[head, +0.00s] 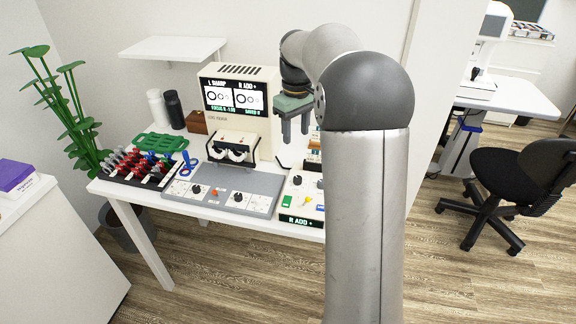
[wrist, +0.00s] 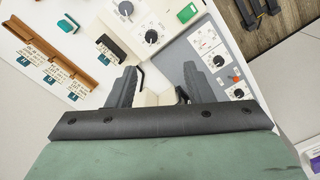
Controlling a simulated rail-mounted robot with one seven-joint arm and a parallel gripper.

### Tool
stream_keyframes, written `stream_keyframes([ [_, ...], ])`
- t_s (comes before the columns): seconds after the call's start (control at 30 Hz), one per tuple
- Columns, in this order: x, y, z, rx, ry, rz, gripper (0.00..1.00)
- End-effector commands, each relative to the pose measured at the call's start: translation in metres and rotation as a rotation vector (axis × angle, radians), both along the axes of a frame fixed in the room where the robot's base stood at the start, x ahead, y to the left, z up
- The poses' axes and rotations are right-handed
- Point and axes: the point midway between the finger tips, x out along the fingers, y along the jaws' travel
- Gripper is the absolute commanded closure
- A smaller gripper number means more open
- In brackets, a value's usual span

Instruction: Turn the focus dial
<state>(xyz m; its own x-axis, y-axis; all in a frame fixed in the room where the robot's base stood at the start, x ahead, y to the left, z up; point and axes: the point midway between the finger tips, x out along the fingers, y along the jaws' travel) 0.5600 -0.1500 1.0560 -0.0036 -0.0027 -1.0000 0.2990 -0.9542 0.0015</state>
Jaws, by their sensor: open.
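Several black dials show, and I cannot read which one is the focus dial. On the grey panel (head: 222,186) are a left dial (head: 196,188) and a right dial (head: 238,197). The white box (head: 291,212) right of it also carries dark knobs (head: 297,180). In the wrist view, two dials (wrist: 218,61) (wrist: 239,92) sit on the grey panel and two more (wrist: 151,36) (wrist: 126,8) on the white box. My gripper (head: 293,138) is open and empty, pointing down above the back of the white box, apart from every dial. Its fingers also show in the wrist view (wrist: 160,74).
The screen (head: 234,96) reads "L SHARP" and "R ADD +". A viewer (head: 233,147) stands behind the grey panel. A rack of red-topped pieces (head: 137,165), a green tray (head: 160,142) and two bottles (head: 174,109) are left. An orange lever (wrist: 236,75) sits between the panel dials.

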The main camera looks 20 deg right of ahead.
Motion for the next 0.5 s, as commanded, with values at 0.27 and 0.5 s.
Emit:
stream_keyframes([
  [0.27, 0.014, -0.016, -0.015, 0.004, 0.001, 0.018, 0.53],
  [0.5, 0.013, -0.016, -0.063, 0.005, 0.002, 0.017, 0.53],
])
